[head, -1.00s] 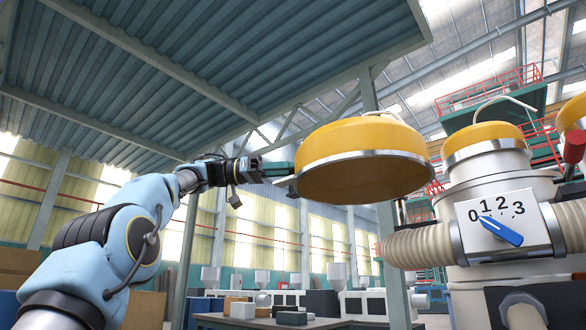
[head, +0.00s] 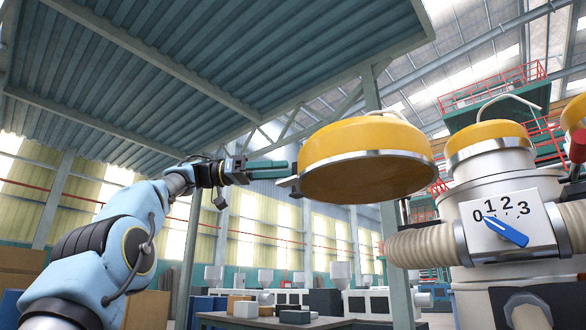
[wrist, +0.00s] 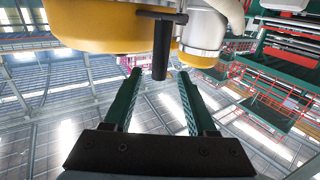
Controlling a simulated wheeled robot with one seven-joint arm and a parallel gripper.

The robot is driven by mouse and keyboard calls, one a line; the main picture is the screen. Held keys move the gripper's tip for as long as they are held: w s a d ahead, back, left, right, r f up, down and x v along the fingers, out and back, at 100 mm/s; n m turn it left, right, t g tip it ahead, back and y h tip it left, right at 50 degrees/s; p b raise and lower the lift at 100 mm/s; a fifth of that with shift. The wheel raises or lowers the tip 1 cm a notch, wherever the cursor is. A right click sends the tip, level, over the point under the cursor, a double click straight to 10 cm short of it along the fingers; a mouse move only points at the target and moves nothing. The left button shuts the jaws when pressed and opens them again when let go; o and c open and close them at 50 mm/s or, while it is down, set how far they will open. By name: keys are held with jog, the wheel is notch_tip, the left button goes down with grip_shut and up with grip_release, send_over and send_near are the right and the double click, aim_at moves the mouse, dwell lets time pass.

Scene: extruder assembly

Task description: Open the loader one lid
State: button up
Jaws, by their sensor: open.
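The large yellow lid with a silver rim (head: 365,150) is up in the air at centre right in the head view. Its brown underside shows, and no loader body shows directly beneath it. The dark handle (head: 287,186) sticks out from its left rim. In the wrist view the lid (wrist: 95,25) fills the upper left and the black handle (wrist: 161,48) hangs down at centre. My gripper (head: 290,168) is open beside the lid's left rim. In the wrist view the handle's lower end appears between the spread green fingertips (wrist: 158,76); I cannot tell whether they touch.
A white loader with a yellow top (head: 487,135) stands at the right. It carries a 0–3 dial with a blue pointer (head: 505,232) and a ribbed hose (head: 420,245). A grey post (head: 388,230) stands behind the lid. A table with boxes (head: 270,322) is low in the background.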

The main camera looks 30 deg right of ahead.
jog(key=p+v, duration=0.1)
jog(key=v, duration=0.5)
jog(key=shift+a, duration=0.2)
jog(key=shift+w, duration=0.15)
jog(key=w+d+f+n+t+y, duration=0.1)
jog(key=w+d+f+n+t, duration=0.3)
jog(key=f+n, duration=0.3)
jog(key=w+d+f+n+t, duration=0.3)
jog(key=w+d+f+n, duration=0.15)
jog(key=f, duration=0.55)
jog(key=w+a+f+n+t+y, duration=0.1)
jog(key=a+f+n+t+y, duration=0.15)
jog(key=f, duration=0.55)
jog(key=w+a+f+n+t+y, duration=0.1)
jog(key=a+f+n+y, duration=0.15)
jog(key=f, duration=0.55)
jog(key=s+a+f+n+t+y, duration=0.1)
jog(key=s+a+f+n+y, duration=0.15)
jog(key=a+f, duration=0.6)
jog(key=s+a+f+n+t+y, duration=0.1)
jog(key=s+a+f+n+y, duration=0.15)
jog(key=a+f, duration=0.6)
jog(key=s+a+f+n+y, duration=0.2)
jog(key=s+a+f+y, duration=0.1)
jog(key=s+a+f, duration=1.1)
jog(key=shift+s+y, duration=0.3)
jog(key=shift+s, duration=0.7)
